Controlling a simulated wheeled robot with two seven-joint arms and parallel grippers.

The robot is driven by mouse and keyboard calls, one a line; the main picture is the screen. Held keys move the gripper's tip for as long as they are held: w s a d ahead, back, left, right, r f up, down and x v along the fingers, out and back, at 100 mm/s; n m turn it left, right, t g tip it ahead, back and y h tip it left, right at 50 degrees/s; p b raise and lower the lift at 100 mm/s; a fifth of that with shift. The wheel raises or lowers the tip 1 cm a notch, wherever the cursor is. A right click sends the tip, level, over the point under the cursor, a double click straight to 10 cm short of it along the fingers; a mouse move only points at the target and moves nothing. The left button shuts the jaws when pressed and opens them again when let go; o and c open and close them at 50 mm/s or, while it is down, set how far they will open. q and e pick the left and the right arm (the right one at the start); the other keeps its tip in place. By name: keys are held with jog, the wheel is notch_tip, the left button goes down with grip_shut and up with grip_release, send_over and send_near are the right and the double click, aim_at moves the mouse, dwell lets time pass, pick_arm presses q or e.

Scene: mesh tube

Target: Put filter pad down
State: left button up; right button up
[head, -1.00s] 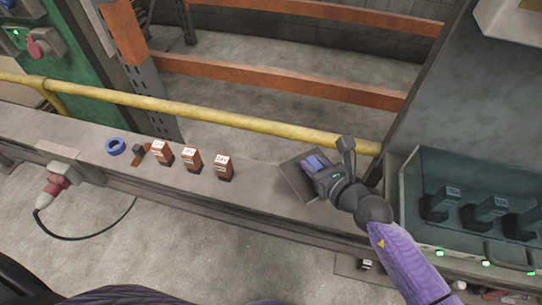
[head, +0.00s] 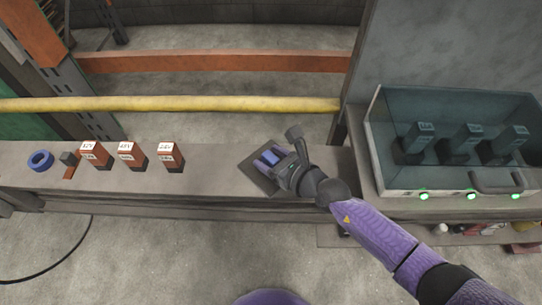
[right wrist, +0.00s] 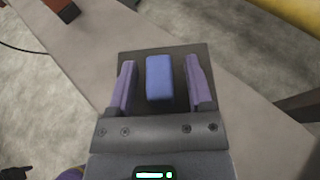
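A small blue block, which I take to be the filter pad (right wrist: 159,78), lies on a dark square plate (right wrist: 141,60) in the right wrist view. My right gripper (right wrist: 160,68) is open around it, with one purple finger on each side and a visible gap to each. In the head view the right gripper (head: 269,159) is low over the dark plate (head: 250,173) on the grey ledge, and partly hides the blue block.
Several brown-and-black labelled blocks (head: 130,156) and a blue ring (head: 40,160) stand left on the ledge (head: 210,185). A glass-fronted case (head: 440,185) with dark units stands right. A yellow rail (head: 220,104) runs behind. The ledge between blocks and plate is free.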

jog(key=shift+d+r+p, duration=0.1)
jog(key=shift+r+p, duration=0.2)
jog(key=shift+r, duration=0.05)
jog(key=p+v, duration=0.3)
jog(key=v, duration=0.8)
jog(key=shift+s+d, duration=0.25)
jog(key=shift+s, duration=0.1)
